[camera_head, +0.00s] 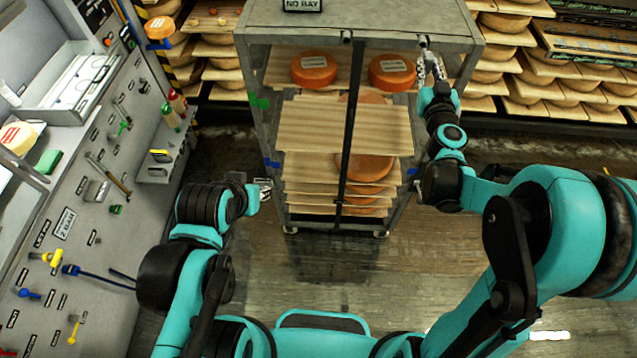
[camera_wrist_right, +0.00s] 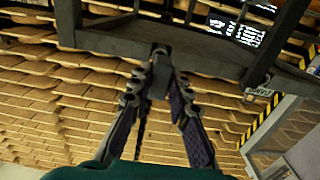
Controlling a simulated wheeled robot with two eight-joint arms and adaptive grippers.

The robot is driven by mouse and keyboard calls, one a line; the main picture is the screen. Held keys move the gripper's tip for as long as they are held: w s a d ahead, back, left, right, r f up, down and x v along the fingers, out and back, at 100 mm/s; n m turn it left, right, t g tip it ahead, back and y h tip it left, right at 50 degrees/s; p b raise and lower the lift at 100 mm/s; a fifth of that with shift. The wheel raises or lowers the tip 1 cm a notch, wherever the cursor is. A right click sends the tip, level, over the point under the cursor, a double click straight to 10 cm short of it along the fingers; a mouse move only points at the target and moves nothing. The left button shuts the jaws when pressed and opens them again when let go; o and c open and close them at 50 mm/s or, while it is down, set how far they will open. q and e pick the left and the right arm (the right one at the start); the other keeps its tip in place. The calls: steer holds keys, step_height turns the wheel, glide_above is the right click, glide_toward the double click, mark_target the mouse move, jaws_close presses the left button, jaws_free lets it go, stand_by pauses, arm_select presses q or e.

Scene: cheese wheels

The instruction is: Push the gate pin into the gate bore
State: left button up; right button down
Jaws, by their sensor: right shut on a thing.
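The grey rack (camera_head: 462,30) stands ahead with a dark upright gate bar (camera_head: 347,150) across its front. A small knob (camera_head: 345,36) sits at the bar's top. My right gripper (camera_head: 424,45) is at the rack's upper right front edge. In the right wrist view the right gripper (camera_wrist_right: 160,65) is shut on a small dark piece (camera_wrist_right: 160,53), apparently the gate pin, against the rack's dark top rail. The gate bore is not distinguishable. Whether the pin is in it cannot be told. My left gripper (camera_head: 264,189) is left of the rack, apparently empty; its finger gap is too small to judge.
Orange cheese wheels (camera_head: 314,69) and wooden boards (camera_head: 345,127) fill the rack. A grey tool panel (camera_head: 75,225) with hanging tools stands at the left. Shelves of cheese (camera_head: 560,88) line the back. The floor (camera_head: 340,270) before the rack is clear.

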mark_target(428, 68)
steer(key=shift+s, duration=0.3)
steer(key=shift+s, duration=1.4)
arm_select(q)
steer(key=shift+f, duration=0.1)
arm_select(e)
steer(key=shift+w, duration=0.1)
